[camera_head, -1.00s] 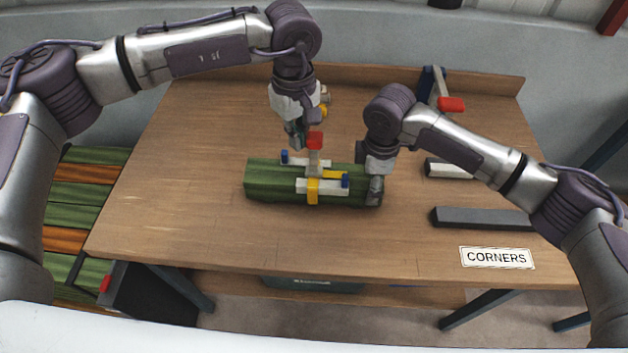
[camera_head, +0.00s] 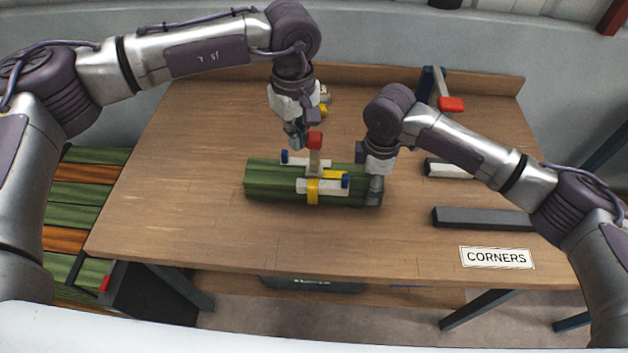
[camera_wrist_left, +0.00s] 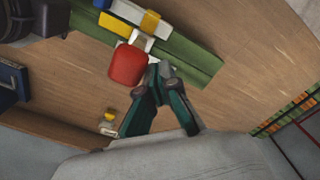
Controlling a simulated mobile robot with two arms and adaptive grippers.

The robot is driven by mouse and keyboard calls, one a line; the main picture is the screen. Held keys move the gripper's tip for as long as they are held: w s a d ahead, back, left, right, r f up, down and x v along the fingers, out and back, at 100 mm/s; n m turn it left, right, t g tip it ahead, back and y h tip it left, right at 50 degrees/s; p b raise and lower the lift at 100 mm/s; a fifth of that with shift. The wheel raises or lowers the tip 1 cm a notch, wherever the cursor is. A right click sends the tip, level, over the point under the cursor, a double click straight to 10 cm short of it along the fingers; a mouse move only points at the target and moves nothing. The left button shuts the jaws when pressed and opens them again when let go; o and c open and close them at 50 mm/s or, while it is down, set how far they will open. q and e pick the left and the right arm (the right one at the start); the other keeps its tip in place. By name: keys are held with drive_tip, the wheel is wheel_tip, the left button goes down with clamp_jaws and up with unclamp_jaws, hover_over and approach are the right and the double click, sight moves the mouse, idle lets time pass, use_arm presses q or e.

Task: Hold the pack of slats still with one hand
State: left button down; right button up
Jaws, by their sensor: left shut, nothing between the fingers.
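The pack of green slats (camera_head: 275,180) lies on the table, with a white clamp-like tool (camera_head: 308,186) with blue ends, a yellow band and a red knob (camera_head: 315,140) on top of it. My left gripper (camera_head: 297,142) is shut and empty, above and behind the pack, close to the red knob. In the left wrist view the shut fingertips (camera_wrist_left: 158,70) are beside the red knob (camera_wrist_left: 127,64), and the green pack (camera_wrist_left: 190,55) lies beyond. My right gripper (camera_head: 375,188) is at the pack's right end, seeming to touch it; its fingers are largely hidden.
A dark grey bar (camera_head: 480,218) and a white-ended bar (camera_head: 448,168) lie at the right of the table (camera_head: 180,220), near a CORNERS label (camera_head: 497,258). A blue stand with a red part (camera_head: 451,104) is at the back right. The table's left side is clear.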

sight(318, 136)
use_arm(q)
drive_tip(key=shift+d+f, duration=0.15)
drive_tip(key=shift+d, duration=0.85)
drive_tip(key=shift+d+f, duration=0.1)
drive_tip(key=shift+d, duration=0.85)
drive_tip(key=shift+a+r, duration=0.15)
drive_tip(key=shift+a, duration=1.05)
drive_tip(key=shift+a+r, duration=0.15)
drive_tip(key=shift+a, duration=1)
drive_tip(key=shift+d, duration=0.15)
drive_tip(key=shift+d+f, duration=0.2)
drive_tip(key=shift+d, duration=0.95)
drive_tip(key=shift+d+f, duration=0.15)
drive_tip(key=shift+d, duration=0.95)
drive_tip(key=shift+a+r, duration=0.2)
drive_tip(key=shift+a, duration=1)
drive_tip(key=shift+a+r, duration=0.15)
drive_tip(key=shift+a, duration=1.05)
wheel_tip(318, 136, up, 8)
drive_tip(key=a, duration=0.1)
use_arm(e)
drive_tip(key=o, duration=1.3)
